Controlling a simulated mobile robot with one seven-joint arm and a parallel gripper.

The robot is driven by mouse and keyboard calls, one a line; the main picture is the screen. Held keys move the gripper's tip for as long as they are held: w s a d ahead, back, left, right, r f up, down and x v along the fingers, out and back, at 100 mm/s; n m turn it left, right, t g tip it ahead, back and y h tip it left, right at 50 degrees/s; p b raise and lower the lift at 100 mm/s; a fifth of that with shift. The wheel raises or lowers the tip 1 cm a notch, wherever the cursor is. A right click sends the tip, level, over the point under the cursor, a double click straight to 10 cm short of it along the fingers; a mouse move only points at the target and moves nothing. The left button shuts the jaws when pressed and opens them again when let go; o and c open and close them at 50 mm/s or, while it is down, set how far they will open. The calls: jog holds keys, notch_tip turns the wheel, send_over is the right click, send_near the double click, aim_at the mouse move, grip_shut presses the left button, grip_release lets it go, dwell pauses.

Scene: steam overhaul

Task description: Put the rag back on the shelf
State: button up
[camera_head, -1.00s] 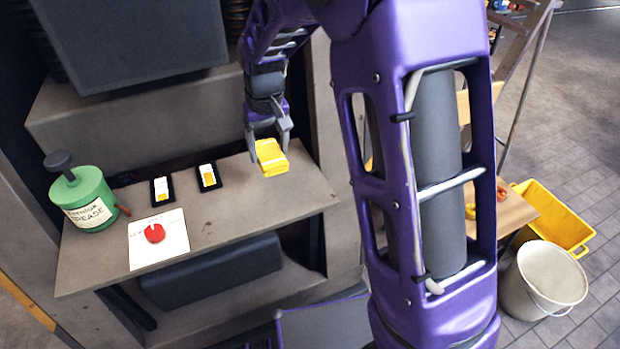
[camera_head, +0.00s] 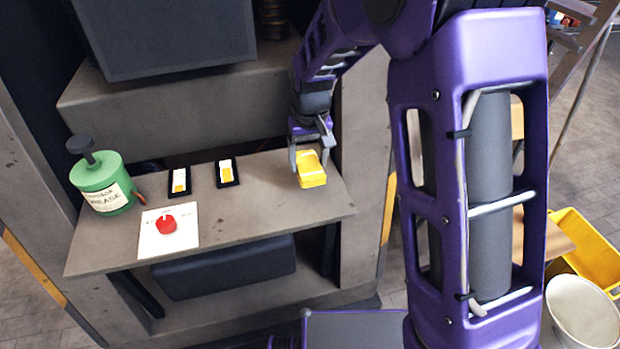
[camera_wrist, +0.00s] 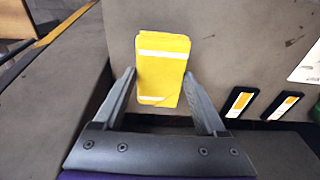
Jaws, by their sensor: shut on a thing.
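The rag is a folded yellow cloth block (camera_head: 311,171) at the right end of the grey shelf (camera_head: 262,219). My gripper (camera_head: 308,158) is over the shelf, shut on the rag. In the wrist view the rag (camera_wrist: 162,68) stands between the two fingers of my gripper (camera_wrist: 164,92), with pale stripes on it. The rag looks at or just above the shelf surface; I cannot tell whether it touches.
On the shelf are a green grease can (camera_head: 104,184), two dark switch plates (camera_head: 179,182) (camera_head: 227,172) and a white card with a red knob (camera_head: 166,225). A yellow crate (camera_head: 590,250) and a pale bucket (camera_head: 582,312) stand on the floor at the right.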

aim_at(309, 174)
jog(key=shift+f+b, duration=0.35)
jog(key=shift+f, duration=2)
jog(key=shift+f, duration=0.2)
jog(key=o, duration=1.2)
jog(key=shift+o, duration=0.2)
jog(key=r, duration=0.4)
jog(key=s+r+p, duration=0.1)
jog(key=r, duration=0.3)
jog(key=r+p, duration=0.1)
jog(key=r, duration=0.3)
jog(key=shift+s+d+r, duration=0.15)
jog(key=shift+s+d, duration=0.05)
jog(key=shift+d, duration=0.05)
